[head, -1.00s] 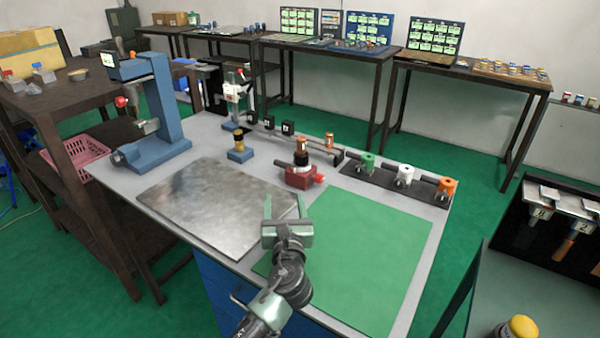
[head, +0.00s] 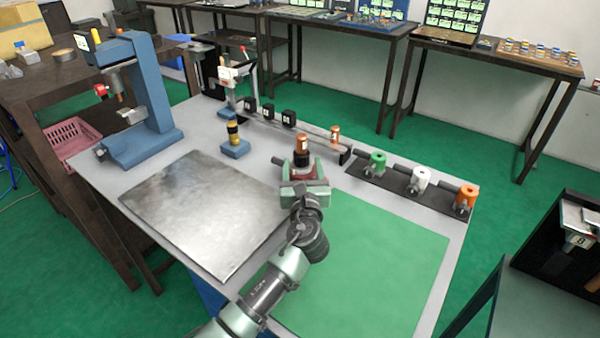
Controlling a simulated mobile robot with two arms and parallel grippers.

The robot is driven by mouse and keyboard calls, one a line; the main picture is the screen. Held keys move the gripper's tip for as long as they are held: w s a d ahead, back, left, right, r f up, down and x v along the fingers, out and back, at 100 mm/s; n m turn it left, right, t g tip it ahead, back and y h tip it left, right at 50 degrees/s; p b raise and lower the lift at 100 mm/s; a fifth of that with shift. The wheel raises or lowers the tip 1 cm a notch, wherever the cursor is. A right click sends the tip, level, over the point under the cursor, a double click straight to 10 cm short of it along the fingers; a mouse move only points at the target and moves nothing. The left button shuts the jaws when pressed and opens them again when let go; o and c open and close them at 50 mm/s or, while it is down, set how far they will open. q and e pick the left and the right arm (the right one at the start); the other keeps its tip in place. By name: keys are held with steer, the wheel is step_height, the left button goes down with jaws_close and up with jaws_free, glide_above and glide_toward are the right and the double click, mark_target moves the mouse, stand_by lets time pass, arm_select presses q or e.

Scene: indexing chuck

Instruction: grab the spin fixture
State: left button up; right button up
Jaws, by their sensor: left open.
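The spin fixture looks to be the small red device with a black collar (head: 301,160) and a copper-coloured cylinder (head: 301,144) upright on top. It stands at the middle of the grey bench, at the back edge of the green mat. My left gripper (head: 303,170) is open at the fixture, seen from behind. One green finger shows on each side of the red base. The gripper hides most of the base and its red side knob. I cannot tell whether the fingers touch it. My right gripper is out of view.
A metal plate (head: 200,210) lies left of the green mat (head: 370,260). A blue press (head: 150,100) stands at the back left. A small blue block (head: 235,149) with a banded cylinder is left of the fixture. A black rack (head: 400,190) with green, white and orange cylinders is right.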

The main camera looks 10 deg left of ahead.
arm_select(q)
steer(key=x, duration=0.4)
steer(key=shift+w+a+f, duration=0.1)
steer(key=shift+w, duration=0.2)
jaws_close()
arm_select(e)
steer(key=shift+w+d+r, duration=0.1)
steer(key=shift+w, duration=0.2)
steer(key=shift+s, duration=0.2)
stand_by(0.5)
arm_select(q)
steer(key=shift+r, duration=0.25)
